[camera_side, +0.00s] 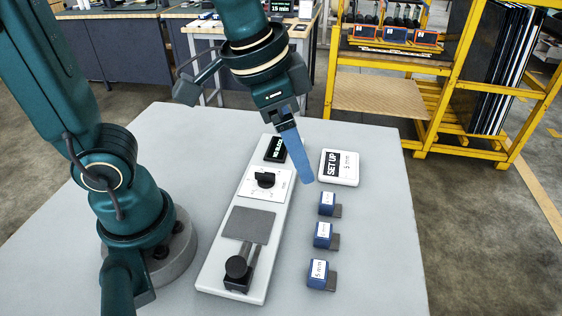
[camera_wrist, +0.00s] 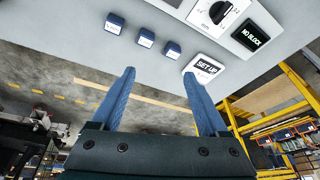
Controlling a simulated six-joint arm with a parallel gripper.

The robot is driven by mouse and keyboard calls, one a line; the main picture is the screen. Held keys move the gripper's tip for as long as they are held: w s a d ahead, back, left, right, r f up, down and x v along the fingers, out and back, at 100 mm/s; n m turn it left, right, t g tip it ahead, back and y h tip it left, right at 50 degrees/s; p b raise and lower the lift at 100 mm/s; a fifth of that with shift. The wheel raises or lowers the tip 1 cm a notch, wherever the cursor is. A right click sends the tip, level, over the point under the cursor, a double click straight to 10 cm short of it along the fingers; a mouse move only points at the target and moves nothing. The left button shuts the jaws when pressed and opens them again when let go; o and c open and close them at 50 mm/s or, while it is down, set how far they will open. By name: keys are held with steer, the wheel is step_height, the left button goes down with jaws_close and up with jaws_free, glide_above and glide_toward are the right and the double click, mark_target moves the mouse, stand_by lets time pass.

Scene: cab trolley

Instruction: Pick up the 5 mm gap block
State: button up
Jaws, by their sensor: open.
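Three small blue blocks with white labels and grey plates stand in a row on the table. The block closest to the side camera (camera_side: 318,274) appears to read 5 mm; it seems to be the leftmost in the wrist view (camera_wrist: 114,24). The labels of the middle block (camera_side: 323,235) and far block (camera_side: 328,204) are too small to read surely. My gripper (camera_side: 306,180) is open and empty above the table, by the sign and far block. In the wrist view its two blue fingers (camera_wrist: 159,73) stand apart with nothing between them.
A white SET UP sign (camera_side: 339,167), seemingly reading 5 mm, lies beyond the blocks. Left of them is a long white fixture (camera_side: 215,270) with a dial, grey plate, black knob and a NO BLOCK display (camera_wrist: 250,36). The table right of the blocks is clear.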

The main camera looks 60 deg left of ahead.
steer(key=d+f+m+g, duration=0.2)
steer(key=d+f+m, duration=0.1)
steer(key=d+f, duration=0.25)
steer(key=m+g+y, duration=0.1)
steer(key=m+g, duration=0.1)
glide_above(320, 269)
step_height(320, 269, down, 4)
steer(key=shift+f, duration=2.65)
jaws_close()
